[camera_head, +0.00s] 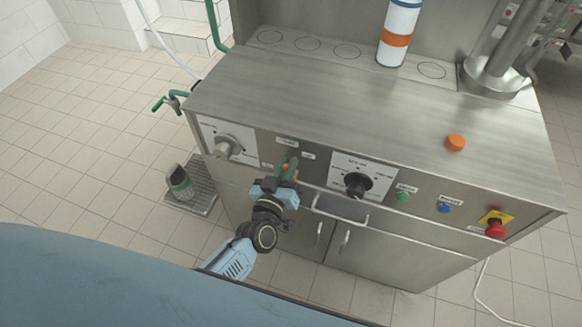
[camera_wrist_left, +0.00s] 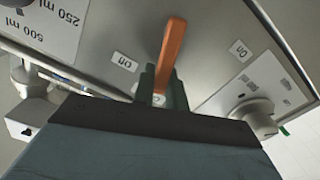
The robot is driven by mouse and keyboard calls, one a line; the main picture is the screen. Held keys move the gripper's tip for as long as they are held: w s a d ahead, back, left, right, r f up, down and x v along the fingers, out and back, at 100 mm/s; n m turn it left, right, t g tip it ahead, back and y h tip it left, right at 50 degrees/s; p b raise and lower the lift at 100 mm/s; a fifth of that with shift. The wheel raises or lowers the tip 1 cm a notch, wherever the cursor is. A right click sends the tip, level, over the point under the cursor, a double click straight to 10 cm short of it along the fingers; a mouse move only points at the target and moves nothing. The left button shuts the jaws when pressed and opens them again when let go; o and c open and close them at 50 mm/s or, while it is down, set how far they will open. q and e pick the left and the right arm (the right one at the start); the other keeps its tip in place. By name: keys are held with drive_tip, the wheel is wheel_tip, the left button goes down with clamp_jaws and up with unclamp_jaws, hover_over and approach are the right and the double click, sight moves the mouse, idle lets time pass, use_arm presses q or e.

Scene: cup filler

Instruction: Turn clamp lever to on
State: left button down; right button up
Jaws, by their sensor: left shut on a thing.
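The clamp lever is an orange handle on the machine's steel front panel. In the wrist view the lever (camera_wrist_left: 172,50) runs up from between my gripper's green fingers, tilted slightly right. In the head view only a bit of the lever (camera_head: 287,168) shows between the fingers. My left gripper (camera_head: 287,170) is shut on the lever; its fingers also show in the wrist view (camera_wrist_left: 162,88). The lever's pivot is not clearly visible. A small label (camera_wrist_left: 125,62) sits left of the lever and another label (camera_wrist_left: 240,50) right of it; their print is hard to read. My right gripper is not in view.
A grey knob (camera_head: 228,145) sits left of the lever and a black volume knob (camera_head: 357,184) right of it. Green (camera_head: 403,196) and blue (camera_head: 444,207) buttons and a red stop button (camera_head: 496,228) lie further right.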

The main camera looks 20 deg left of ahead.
use_arm(q)
drive_tip(key=shift+a+f+n+b, duration=0.5)
drive_tip(key=shift+f+n+b, duration=0.45)
drive_tip(key=shift+n, duration=1.4)
drive_tip(key=shift+a+f+n+b, duration=0.6)
drive_tip(key=shift+n+b, duration=0.7)
drive_tip(key=shift+n, duration=1)
drive_tip(key=shift+a+f+n+b, duration=0.45)
drive_tip(key=shift+f+n+b, duration=0.55)
drive_tip(key=shift+n, duration=1.35)
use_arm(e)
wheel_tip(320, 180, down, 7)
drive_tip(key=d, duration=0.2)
use_arm(q)
drive_tip(key=shift+r, duration=0.15)
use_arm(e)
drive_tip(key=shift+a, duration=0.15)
use_arm(q)
drive_tip(key=c, duration=1.4)
unclamp_jaws()
drive_tip(key=shift+c, duration=0.2)
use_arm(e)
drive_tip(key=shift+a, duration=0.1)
use_arm(q)
drive_tip(key=s, duration=1.3)
drive_tip(key=shift+s+a, duration=0.2)
drive_tip(key=shift+a, duration=0.05)
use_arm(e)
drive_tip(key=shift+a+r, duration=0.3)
